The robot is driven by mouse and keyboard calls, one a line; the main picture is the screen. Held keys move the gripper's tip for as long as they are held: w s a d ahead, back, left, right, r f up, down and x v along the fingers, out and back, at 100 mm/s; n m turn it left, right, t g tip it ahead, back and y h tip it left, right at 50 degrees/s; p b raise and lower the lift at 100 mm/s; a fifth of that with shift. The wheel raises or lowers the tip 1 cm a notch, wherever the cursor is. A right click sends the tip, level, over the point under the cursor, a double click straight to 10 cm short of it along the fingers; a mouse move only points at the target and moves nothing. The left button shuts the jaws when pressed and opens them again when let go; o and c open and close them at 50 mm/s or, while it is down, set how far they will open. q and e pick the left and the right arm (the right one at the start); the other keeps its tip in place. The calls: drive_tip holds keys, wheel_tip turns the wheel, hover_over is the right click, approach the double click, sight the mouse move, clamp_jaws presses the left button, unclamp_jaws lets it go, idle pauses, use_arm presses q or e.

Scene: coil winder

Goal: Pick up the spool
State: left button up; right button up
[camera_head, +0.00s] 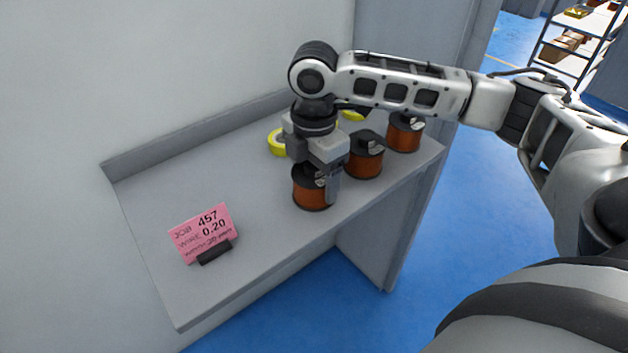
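Three copper-wire spools with dark flanges stand in a row on the grey shelf (160,215). My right gripper (321,182) points down over the nearest spool (310,195), with one finger showing in front of that spool's right side. The other finger is hidden, so I cannot tell whether the gripper is shut on the spool or open around it. The spool stands upright on the shelf. The middle spool (366,160) and the far spool (404,135) stand to the right, apart from the gripper. My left gripper is not in view.
A pink job card (205,232) in a black holder stands at the shelf's left part. A yellow roll (277,142) lies behind the gripper, and another yellow item (353,115) lies farther back. Walls close off the back. The shelf between card and nearest spool is clear.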

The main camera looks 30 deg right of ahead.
drive_tip(key=c, duration=0.4)
drive_tip(key=shift+r, duration=0.15)
drive_tip(key=shift+w+r, duration=0.1)
drive_tip(key=shift+r, duration=0.5)
drive_tip(key=s+d+r, duration=0.3)
drive_tip(key=r, duration=0.1)
drive_tip(key=s+d+r, duration=0.3)
drive_tip(key=s, duration=0.1)
drive_tip(key=s+d+r, duration=0.3)
drive_tip(key=r, duration=0.1)
drive_tip(key=shift+s+r, duration=0.3)
drive_tip(key=shift+s, duration=0.1)
